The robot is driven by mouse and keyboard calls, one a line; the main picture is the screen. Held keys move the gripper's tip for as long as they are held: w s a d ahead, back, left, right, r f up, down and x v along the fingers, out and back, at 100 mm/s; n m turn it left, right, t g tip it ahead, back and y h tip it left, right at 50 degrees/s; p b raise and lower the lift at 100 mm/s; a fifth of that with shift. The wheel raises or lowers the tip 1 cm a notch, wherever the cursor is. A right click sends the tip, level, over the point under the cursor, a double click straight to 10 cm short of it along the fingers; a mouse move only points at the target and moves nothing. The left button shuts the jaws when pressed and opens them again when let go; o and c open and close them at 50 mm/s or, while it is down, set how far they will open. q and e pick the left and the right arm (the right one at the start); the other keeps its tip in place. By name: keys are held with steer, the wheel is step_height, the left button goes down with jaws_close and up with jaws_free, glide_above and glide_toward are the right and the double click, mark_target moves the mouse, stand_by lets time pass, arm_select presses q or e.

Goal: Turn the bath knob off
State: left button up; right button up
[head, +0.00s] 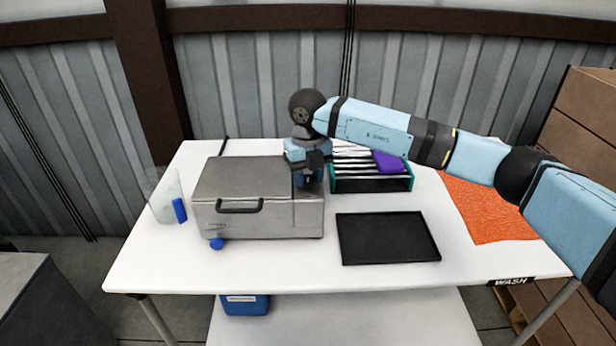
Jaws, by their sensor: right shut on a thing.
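The bath (258,181) is a grey metal box with a closed lid and a dark handle, on the left half of the white table. A round blue knob (217,243) sits low on its front, near the left corner. My right gripper (309,178) is at the bath's right rear corner, beside the rack and well away from that blue knob. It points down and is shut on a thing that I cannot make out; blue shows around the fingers. My left gripper is not in view.
A rack (372,185) with pale rods and a purple item (389,162) stands right of the gripper. A black tray (387,238) and an orange mat (487,210) lie further right. A clear vessel with a blue handle (180,210) stands left of the bath.

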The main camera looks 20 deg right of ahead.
steer(key=shift+r, duration=0.1)
stand_by(0.3)
steer(key=o, duration=0.6)
steer(key=shift+o, duration=0.2)
